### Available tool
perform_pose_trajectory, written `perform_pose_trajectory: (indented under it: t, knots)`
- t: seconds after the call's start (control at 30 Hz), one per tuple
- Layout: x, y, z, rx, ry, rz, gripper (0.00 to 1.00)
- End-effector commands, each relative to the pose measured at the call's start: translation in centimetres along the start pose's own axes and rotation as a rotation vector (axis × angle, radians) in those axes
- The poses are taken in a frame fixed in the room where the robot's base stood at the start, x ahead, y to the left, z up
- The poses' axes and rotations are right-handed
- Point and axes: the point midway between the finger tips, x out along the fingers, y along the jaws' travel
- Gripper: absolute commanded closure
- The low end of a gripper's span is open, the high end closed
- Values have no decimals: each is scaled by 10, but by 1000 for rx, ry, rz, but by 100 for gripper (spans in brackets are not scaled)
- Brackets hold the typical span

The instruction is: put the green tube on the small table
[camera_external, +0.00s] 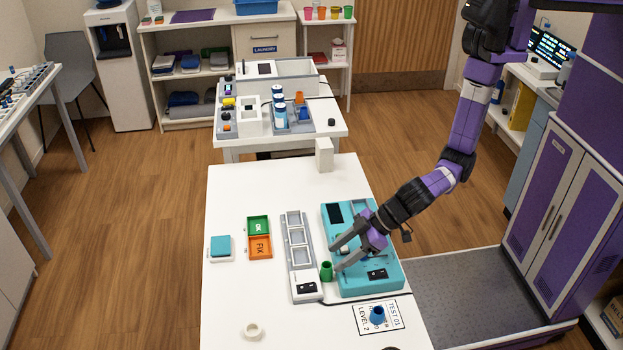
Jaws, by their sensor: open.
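A small green tube (326,271) stands upright at the left edge of the teal device (385,283) on the white table. My gripper (334,259) comes in from the right, low over the teal device. Its two dark fingers are spread apart, with the tips just above and beside the tube. I cannot tell whether a finger touches it. Nothing shows held. Which table the task calls small is not clear; a smaller white table (338,132) stands behind the near white table (232,302).
A grey rack (295,231) stands left of the tube. Green and orange trays (258,247), a teal-topped box (221,248), a white ring (253,331) and a blue piece on a printed sheet (377,315) lie around. A white block (324,155) stands at the table's far edge.

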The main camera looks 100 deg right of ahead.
Motion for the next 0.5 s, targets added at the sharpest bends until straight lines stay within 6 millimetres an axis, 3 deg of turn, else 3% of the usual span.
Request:
perform_pose_trajectory:
  t: [0.3,0.5]
  knots:
    - [39,0,1,0,-3,2,48]
    - [52,0,2,0,-3,0,48]
